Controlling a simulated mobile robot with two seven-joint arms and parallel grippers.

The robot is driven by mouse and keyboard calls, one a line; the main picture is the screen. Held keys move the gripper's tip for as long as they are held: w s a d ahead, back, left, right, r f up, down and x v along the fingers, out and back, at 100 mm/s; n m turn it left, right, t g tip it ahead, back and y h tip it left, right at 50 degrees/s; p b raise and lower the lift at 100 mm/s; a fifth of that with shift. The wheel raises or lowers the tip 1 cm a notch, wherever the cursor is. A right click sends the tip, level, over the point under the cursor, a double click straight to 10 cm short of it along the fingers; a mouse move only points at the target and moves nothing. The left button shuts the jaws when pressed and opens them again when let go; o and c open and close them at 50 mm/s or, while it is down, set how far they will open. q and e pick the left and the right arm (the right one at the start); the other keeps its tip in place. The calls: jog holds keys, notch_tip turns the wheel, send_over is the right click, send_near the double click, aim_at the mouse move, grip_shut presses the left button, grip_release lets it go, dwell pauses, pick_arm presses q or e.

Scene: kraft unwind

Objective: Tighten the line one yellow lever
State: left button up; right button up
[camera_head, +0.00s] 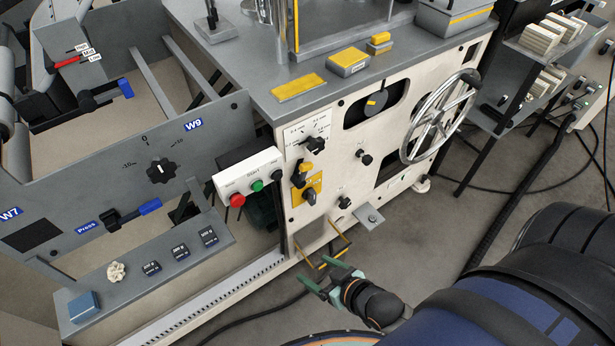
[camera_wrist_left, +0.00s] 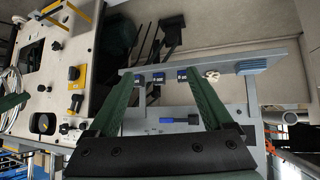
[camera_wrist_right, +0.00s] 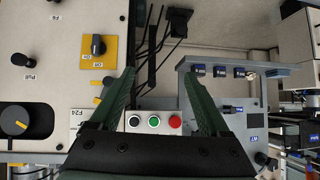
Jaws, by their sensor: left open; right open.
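A small black lever with a yellow part (camera_head: 306,168) sits on the cream front panel, just above a yellow plate with a black rotary switch (camera_head: 311,196). In the right wrist view the yellow part (camera_wrist_right: 108,81) shows beside the left finger, which partly hides it. In the left wrist view it is small, at the left (camera_wrist_left: 65,128). I cannot read a label naming line one. My right gripper (camera_head: 326,276) is open and empty, low in front of the panel, apart from the lever. My left gripper (camera_wrist_left: 160,80) is open and empty, seen only in its own wrist view.
A white button box (camera_head: 250,178) with red, green and black buttons juts out left of the lever. A handwheel (camera_head: 440,117) stands out at the right. Yellow bars (camera_head: 340,250) project low on the machine.

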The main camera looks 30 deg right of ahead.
jog(key=w+d+f+m+t+b, duration=0.2)
jog(key=w+d+t+b, duration=0.15)
jog(key=w+d, duration=0.3)
jog(key=m+t+b, duration=0.2)
jog(key=t+b, duration=0.2)
send_near(308, 168)
jog(key=w, duration=0.2)
jog(key=w+b, duration=0.1)
jog(key=w, duration=0.4)
jog(key=shift+a+f, duration=0.25)
jog(key=shift+a, duration=0.1)
jog(key=shift+w+h, duration=0.4)
jog(key=shift+w, duration=0.4)
pick_arm(q)
jog(key=w+d+f, duration=0.1)
jog(key=d+f, duration=0.2)
jog(key=f, duration=0.4)
jog(key=shift+w+f+m+h, duration=0.2)
jog(key=shift+w+m+h, duration=0.1)
jog(key=shift+h, duration=0.1)
